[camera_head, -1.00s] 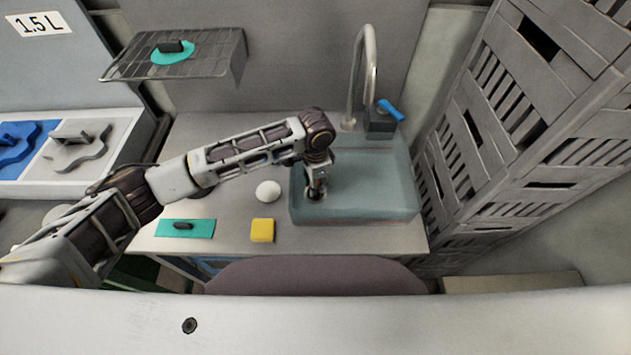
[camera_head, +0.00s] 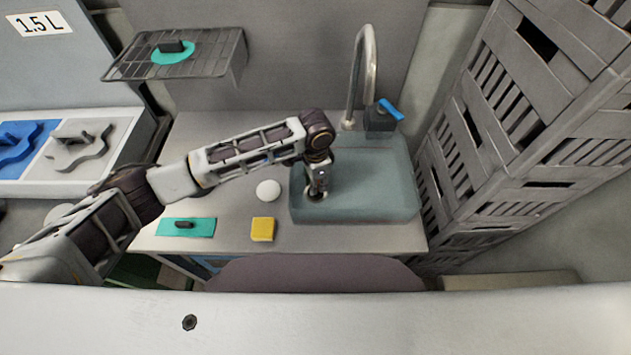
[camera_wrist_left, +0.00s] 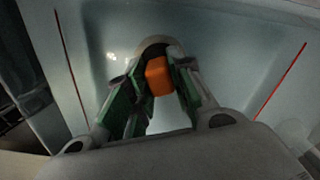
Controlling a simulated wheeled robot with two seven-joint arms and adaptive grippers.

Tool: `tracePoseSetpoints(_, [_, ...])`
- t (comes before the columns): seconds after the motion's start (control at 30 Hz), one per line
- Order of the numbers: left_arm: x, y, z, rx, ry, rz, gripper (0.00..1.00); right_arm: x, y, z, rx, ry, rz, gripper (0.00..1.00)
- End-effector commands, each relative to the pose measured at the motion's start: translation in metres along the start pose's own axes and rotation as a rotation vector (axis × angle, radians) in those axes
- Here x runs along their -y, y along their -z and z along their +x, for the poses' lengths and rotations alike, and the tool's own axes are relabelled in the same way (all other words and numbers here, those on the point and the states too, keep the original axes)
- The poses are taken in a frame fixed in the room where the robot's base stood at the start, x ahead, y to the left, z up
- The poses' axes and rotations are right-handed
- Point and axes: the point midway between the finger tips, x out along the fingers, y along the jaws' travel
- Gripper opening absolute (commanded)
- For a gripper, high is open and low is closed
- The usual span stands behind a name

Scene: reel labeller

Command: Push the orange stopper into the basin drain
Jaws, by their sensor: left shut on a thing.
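The orange stopper (camera_wrist_left: 158,77) sits between the two green-padded fingers of my left gripper (camera_wrist_left: 160,82) in the left wrist view. The gripper is shut on it. In the head view my left gripper (camera_head: 317,190) points down inside the left part of the grey-blue basin (camera_head: 375,195), and the stopper cannot be made out there. A grey rounded rim, probably the drain (camera_wrist_left: 154,43), shows just behind the stopper. Whether the stopper touches it or sits in it I cannot tell. My right gripper is not in view.
A tall faucet (camera_head: 371,75) with a blue lever stands behind the basin. A white ball-like object (camera_head: 268,190), a yellow sponge (camera_head: 263,229) and a teal mat (camera_head: 200,227) with a dark item lie left of the basin. Stacked grey crates (camera_head: 510,140) stand close on the right.

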Motion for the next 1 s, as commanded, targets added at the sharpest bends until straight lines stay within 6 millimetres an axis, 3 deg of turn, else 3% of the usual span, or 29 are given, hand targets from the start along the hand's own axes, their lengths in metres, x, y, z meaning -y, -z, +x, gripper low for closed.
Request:
tracePoseSetpoints(0.9, [0.000,0.000,0.011,0.000,-0.001,0.000,0.00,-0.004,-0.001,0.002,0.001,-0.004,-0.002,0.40])
tracePoseSetpoints(0.93, [0.000,0.000,0.011,0.000,-0.001,0.000,0.27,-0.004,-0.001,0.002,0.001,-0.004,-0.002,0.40])
tracePoseSetpoints(1.0, [0.000,0.000,0.011,0.000,-0.001,0.000,0.32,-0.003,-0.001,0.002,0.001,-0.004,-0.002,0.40])
